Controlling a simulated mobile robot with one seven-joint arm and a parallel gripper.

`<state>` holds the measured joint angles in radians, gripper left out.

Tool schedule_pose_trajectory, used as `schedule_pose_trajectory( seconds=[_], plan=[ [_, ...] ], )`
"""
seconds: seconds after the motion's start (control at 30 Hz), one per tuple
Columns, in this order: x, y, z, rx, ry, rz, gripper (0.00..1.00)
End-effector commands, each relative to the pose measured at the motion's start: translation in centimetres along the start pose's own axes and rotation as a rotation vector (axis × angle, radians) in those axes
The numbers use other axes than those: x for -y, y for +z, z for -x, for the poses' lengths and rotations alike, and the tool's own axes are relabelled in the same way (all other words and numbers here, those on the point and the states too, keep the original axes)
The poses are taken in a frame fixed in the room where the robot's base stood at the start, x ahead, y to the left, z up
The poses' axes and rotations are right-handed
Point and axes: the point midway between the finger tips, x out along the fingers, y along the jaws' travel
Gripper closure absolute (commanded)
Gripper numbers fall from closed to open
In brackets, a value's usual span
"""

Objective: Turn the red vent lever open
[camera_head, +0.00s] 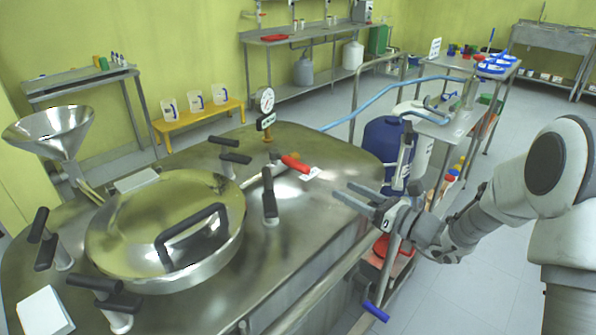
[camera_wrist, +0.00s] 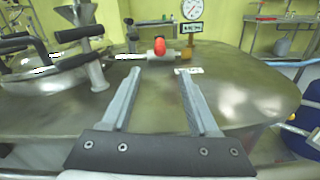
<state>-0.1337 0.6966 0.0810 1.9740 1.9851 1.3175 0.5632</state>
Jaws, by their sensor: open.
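The red vent lever (camera_head: 296,164) lies on a metal pipe fitting on top of the steel reactor (camera_head: 290,215), just behind a small white label (camera_head: 311,173). In the wrist view the lever's red end (camera_wrist: 160,46) faces me, beyond and between my fingertips. My gripper (camera_head: 352,195) is open and empty over the reactor's right edge, to the right of the lever and apart from it. In the wrist view my gripper's two fingers (camera_wrist: 160,78) point forward toward the lever with a wide gap between them.
A blue drum (camera_head: 385,150) stands beyond the reactor's right edge. The reactor top between gripper and lever is clear.

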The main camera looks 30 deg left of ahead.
Motion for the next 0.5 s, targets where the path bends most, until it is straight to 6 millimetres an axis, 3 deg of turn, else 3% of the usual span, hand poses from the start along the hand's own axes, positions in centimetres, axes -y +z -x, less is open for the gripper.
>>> schedule_pose_trajectory(
  seconds=[0.17,0.5],
  plan=[
    [-0.1,-0.1,-2.5,0.002,0.004,0.001,0.39],
    [-0.1,-0.2,-10.0,0.000,0.004,0.003,0.39]
  ],
)
